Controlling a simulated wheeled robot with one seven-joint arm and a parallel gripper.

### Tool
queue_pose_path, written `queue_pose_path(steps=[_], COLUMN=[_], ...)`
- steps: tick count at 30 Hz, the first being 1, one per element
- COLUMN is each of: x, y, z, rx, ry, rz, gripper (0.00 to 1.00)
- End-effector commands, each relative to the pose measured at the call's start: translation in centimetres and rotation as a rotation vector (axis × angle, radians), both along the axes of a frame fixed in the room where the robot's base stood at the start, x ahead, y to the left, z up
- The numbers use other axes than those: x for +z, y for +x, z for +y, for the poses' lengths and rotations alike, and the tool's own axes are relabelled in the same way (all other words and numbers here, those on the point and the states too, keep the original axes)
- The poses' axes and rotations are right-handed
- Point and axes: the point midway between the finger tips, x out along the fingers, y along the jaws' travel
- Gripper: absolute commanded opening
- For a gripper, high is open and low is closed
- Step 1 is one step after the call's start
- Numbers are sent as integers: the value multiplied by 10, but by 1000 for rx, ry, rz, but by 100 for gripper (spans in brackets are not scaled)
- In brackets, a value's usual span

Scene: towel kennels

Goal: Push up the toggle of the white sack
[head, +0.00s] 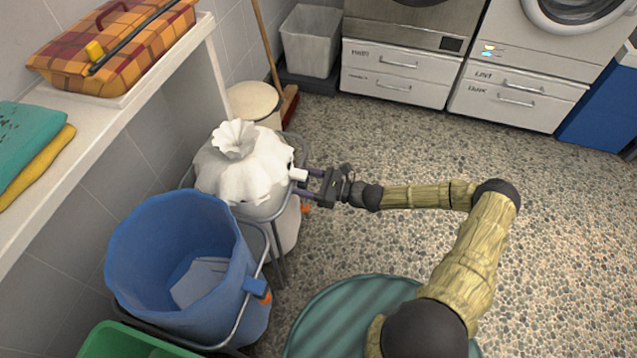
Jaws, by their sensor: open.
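The white sack (235,170) hangs in a grey metal frame left of the picture's middle, its neck gathered into a ruffled top. A small white block, which looks like its toggle (298,174), shows at the sack's right side. My gripper (306,183) reaches in from the right, its fingers pointing left at the toggle. The fingers are apart, one near the toggle and one lower. I cannot tell whether they touch it. An orange piece (305,207) shows just below the fingers.
A blue sack (180,260) stands open in a frame in front of the white one, with a green container (130,342) at the bottom left. A shelf (120,110) runs along the left. A round green striped surface (345,310) lies below my arm. The pebbled floor to the right is clear.

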Motion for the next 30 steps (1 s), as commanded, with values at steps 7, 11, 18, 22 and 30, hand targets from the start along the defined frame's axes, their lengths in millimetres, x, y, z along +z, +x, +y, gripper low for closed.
queue_pose_path(steps=[7, 11, 18, 22, 30], x=[1, 2, 1, 2, 1], y=[-9, -17, -34, -43, -56], z=[-27, -51, -96, -121, -158], rx=[-3, -3, -3, -3, -2], ry=[-2, -3, -3, -2, -1], rz=[2, 0, 0, 0, 0], gripper=[58, 58, 58, 58, 58])
